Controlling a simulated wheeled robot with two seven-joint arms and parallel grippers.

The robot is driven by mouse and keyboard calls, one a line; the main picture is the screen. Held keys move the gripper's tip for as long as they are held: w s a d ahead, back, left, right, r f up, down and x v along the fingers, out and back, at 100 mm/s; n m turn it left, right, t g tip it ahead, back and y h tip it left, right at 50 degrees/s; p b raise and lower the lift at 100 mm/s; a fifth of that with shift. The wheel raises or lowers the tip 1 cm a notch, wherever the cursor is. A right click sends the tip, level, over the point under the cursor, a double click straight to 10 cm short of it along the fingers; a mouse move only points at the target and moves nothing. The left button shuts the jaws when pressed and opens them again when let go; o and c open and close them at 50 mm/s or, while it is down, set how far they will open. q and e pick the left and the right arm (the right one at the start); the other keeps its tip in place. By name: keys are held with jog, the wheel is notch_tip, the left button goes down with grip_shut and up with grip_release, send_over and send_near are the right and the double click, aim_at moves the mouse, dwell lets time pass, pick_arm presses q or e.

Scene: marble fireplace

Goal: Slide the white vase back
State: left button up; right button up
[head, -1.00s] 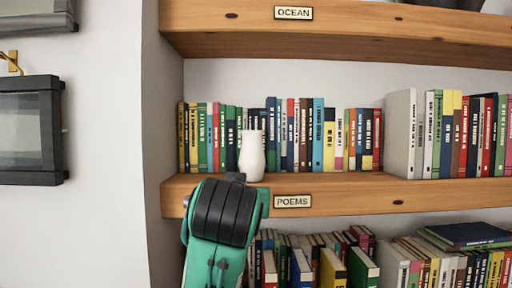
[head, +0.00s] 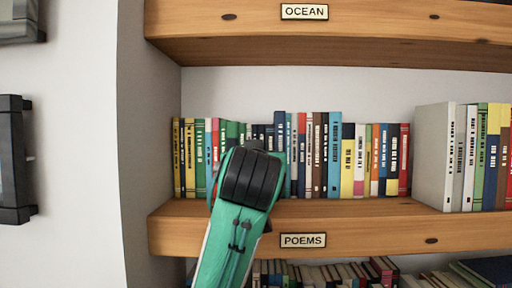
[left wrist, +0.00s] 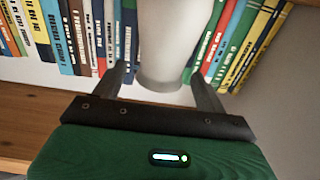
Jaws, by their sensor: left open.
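The white vase (left wrist: 170,45) shows in the left wrist view, between the two dark fingers of my left gripper (left wrist: 160,72). The fingers are open, one on each side of it; I cannot tell whether either touches it. Books stand behind the vase. In the head view my green and black left arm rises in front of the POEMS shelf (head: 350,213) and hides the vase and the fingertips. My right gripper is in neither view.
A row of books (head: 333,155) stands at the back of the shelf. A large grey book (head: 433,157) heads another group further right. The OCEAN shelf (head: 350,45) is above, and the alcove's side wall (head: 150,120) is at left. The shelf front right of my arm is bare.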

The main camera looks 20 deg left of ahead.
pick_arm(q)
jog(key=x, duration=0.1)
jog(key=p+x, duration=0.1)
jog(key=shift+w+a+r, duration=0.15)
jog(key=shift+w+r, duration=0.1)
jog(key=shift+w, duration=0.1)
jog(key=shift+w+a+p, duration=0.1)
jog(key=shift+w+p, duration=0.25)
jog(key=shift+p, duration=0.05)
jog(key=shift+w+a+f, duration=0.1)
jog(key=shift+w+a, duration=0.05)
jog(key=shift+w, duration=0.35)
jog(key=shift+w+f, duration=0.1)
jog(key=shift+w, duration=0.05)
jog(key=c, duration=1.2)
jog(key=shift+c, duration=0.2)
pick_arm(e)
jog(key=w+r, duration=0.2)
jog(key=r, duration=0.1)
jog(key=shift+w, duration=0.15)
